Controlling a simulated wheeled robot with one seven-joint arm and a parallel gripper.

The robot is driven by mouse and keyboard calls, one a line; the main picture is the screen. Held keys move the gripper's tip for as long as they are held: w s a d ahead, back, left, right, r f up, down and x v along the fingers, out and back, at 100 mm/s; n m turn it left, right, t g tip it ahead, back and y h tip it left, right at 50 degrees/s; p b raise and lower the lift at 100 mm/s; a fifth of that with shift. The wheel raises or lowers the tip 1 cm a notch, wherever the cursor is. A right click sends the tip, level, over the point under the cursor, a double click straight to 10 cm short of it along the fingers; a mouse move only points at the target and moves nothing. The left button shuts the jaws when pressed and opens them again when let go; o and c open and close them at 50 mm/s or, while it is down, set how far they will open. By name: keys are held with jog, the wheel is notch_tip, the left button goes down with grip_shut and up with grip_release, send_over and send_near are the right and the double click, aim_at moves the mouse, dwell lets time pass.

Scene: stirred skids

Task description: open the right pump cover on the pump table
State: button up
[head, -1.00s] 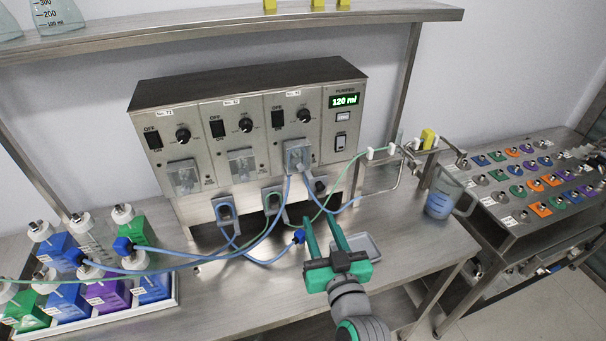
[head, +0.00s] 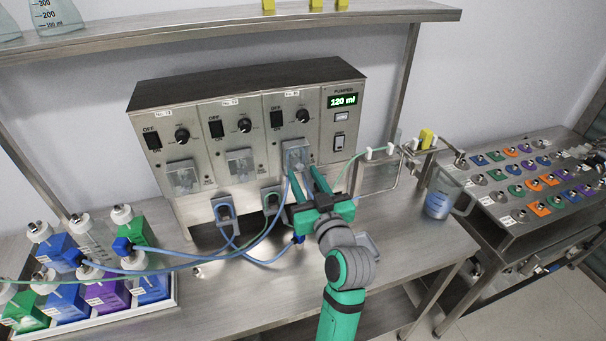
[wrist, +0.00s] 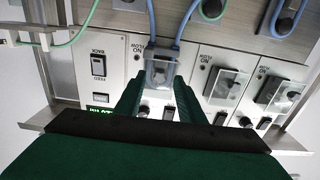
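The right pump cover (head: 297,153) is a clear box on the front of the right panel of the steel pump unit. Blue tubing runs from its lower side. It also shows in the wrist view (wrist: 160,70), upside down, just beyond my fingertips. My gripper (head: 304,178) is green, open and empty, in front of and slightly below the cover. In the wrist view its two fingers (wrist: 158,98) stand apart, one to each side of the cover's line. I cannot tell whether they touch it. My fingers partly hide the tubing and the lower panel.
The middle cover (head: 241,165) and left cover (head: 182,178) are on the same unit. Blue and green tubes cross the table at left toward a bottle tray (head: 178,300). A tube rack (head: 375,178) and beaker (head: 438,203) stand at right.

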jog(key=shift+x, duration=0.8)
jog(key=shift+c, duration=0.4)
grip_shut()
jog(key=shift+w+r, duration=0.1)
